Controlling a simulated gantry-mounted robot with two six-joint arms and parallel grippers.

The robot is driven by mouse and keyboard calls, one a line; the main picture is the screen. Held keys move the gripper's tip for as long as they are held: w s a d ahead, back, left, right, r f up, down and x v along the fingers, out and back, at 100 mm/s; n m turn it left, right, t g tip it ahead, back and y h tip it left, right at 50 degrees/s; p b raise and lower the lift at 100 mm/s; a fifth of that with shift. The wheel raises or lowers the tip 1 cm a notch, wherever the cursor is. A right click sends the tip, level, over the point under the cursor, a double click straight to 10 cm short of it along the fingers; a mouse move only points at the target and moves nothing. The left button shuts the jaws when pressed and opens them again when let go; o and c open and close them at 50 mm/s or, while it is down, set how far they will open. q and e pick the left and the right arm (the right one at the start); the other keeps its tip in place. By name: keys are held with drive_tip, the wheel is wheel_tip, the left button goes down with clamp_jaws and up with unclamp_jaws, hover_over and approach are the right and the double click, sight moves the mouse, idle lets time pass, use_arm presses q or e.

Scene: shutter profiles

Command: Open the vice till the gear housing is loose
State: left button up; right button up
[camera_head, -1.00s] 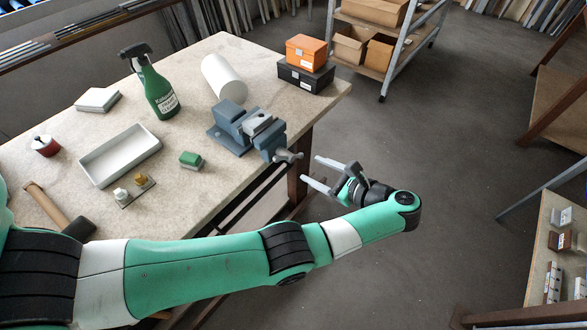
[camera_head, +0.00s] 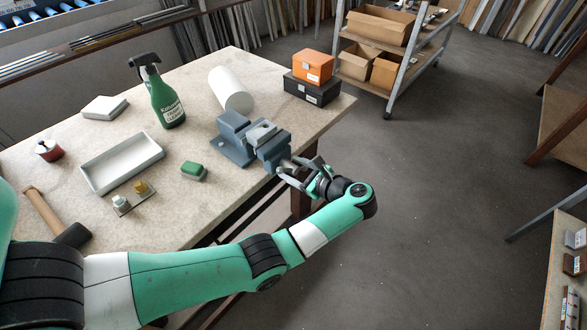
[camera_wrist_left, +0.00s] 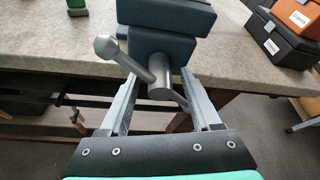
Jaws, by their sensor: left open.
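The blue-grey vice (camera_head: 236,140) is mounted near the table's right edge. The light grey gear housing (camera_head: 262,131) sits between its jaws. The vice's screw end and handle (camera_wrist_left: 135,62) face outward past the table edge; the handle bar slants, with a ball end at upper left in the wrist view. My left gripper (camera_head: 293,168) is open at the screw end. In the wrist view its fingers (camera_wrist_left: 160,82) lie on either side of the round screw hub, with the handle bar crossing between them. Whether they touch it I cannot tell. My right gripper is not in view.
On the table (camera_head: 215,90) are a green spray bottle (camera_head: 167,103), white roll (camera_head: 231,90), white tray (camera_head: 122,162), green block (camera_head: 194,171) and hammer (camera_head: 55,215). Orange and black boxes (camera_head: 311,88) stand behind the vice. Open floor lies to the right.

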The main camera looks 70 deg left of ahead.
use_arm(q)
clamp_jaws()
idle(1.4)
